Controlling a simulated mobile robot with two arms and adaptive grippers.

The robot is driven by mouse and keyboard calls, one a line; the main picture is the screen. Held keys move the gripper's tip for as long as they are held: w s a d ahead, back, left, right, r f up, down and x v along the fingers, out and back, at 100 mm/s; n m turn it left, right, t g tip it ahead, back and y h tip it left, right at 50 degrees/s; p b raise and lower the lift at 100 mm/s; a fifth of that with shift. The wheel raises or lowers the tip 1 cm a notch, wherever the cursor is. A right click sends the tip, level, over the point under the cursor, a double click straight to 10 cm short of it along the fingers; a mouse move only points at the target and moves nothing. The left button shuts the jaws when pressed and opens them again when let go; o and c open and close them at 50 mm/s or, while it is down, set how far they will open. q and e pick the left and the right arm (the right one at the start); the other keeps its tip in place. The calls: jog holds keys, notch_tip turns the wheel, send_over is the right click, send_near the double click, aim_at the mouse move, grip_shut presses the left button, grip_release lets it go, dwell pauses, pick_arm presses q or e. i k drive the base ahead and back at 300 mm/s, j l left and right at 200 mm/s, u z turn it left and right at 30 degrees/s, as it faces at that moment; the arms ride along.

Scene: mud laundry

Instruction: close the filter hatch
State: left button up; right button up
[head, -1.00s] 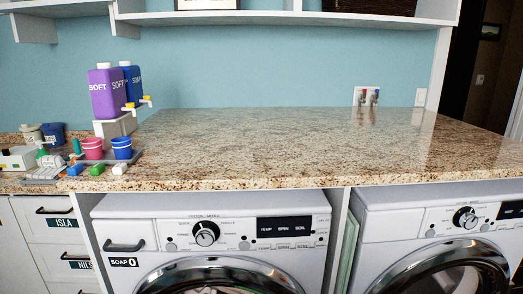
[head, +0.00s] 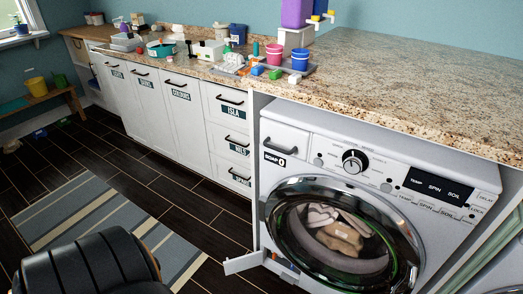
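The filter hatch (head: 245,262) is a small white flap at the lower left front of the left washing machine (head: 322,165). It stands open, swung out to the left of the machine's front. Beside it, low on the machine, a small opening with blue and orange bits (head: 283,263) shows. The round door (head: 342,238) above and to the right appears shut, with light cloth behind its glass. Neither gripper is in view.
A black rounded part at the lower left seems to be mine. A striped rug (head: 105,222) lies on the dark floor (head: 200,225) left of the machine. White drawers (head: 228,125) and the granite counter (head: 400,85) bound the space; a tray with cups (head: 262,72) stands on the counter.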

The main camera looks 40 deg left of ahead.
aim_at(239, 264)
jog(key=j+z, duration=0.35)
jog(key=k+j+z, duration=0.1)
jog(key=j+z, duration=0.25)
jog(key=k+j+z, duration=0.1)
jog(key=j+z, duration=0.25)
jog(key=k+j+z, duration=0.15)
jog(key=k+j, duration=0.15)
jog(key=j, duration=0.35)
jog(key=k+j+z, duration=0.15)
jog(key=k+j, duration=0.2)
jog(key=j, duration=0.25)
jog(key=k+j+z, duration=0.1)
jog(key=k+j, duration=0.25)
jog(key=j, duration=0.2)
jog(key=k+j+z, duration=0.15)
jog(key=k+j, duration=0.2)
jog(key=j, duration=0.2)
jog(key=k+j, duration=0.45)
jog(key=j, duration=0.15)
jog(key=k+j, duration=0.45)
jog(key=j, duration=0.15)
